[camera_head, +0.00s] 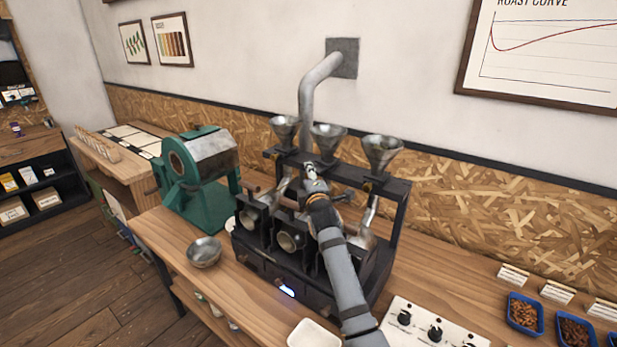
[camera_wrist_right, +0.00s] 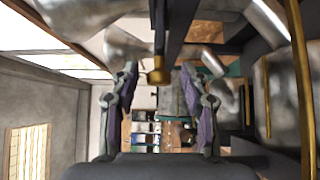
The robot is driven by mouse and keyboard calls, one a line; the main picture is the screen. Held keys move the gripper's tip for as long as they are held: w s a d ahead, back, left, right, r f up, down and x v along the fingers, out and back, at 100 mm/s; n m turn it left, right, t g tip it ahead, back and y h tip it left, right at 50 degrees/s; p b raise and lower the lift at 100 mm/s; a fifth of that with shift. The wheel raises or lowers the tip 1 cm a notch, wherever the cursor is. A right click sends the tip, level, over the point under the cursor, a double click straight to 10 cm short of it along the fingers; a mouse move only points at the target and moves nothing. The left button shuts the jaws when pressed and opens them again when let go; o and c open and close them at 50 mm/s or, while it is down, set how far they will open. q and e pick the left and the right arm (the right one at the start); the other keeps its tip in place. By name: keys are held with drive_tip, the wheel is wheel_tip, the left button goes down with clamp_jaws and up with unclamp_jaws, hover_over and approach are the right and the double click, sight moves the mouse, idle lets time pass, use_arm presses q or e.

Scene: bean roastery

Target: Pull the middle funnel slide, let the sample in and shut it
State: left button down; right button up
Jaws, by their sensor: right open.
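The sample roaster (camera_head: 305,265) is black with three metal funnels on a rack. The middle funnel (camera_head: 328,137) stands between the left funnel (camera_head: 285,127) and the right funnel (camera_head: 381,152). My right gripper (camera_head: 312,172) is at the rack below the middle funnel. In the right wrist view my right gripper (camera_wrist_right: 158,75) is open. A brass knob (camera_wrist_right: 159,77) on a thin rod shows between its fingertips, with gaps on both sides. Whether it lies at fingertip depth I cannot tell. In the head view the gripper hides the middle slide. My left gripper is not in view.
A green drum roaster (camera_head: 198,180) stands left of the sample roaster, with a metal bowl (camera_head: 204,251) in front. A white dish (camera_head: 314,334), a white knob panel (camera_head: 434,326) and blue bean trays (camera_head: 523,313) are nearer or to the right. Bare wood lies between panel and trays.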

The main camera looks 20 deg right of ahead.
drive_tip(key=s, duration=0.7)
drive_tip(key=shift+a, duration=0.45)
drive_tip(key=shift+w, duration=0.1)
drive_tip(key=shift+c, duration=0.4)
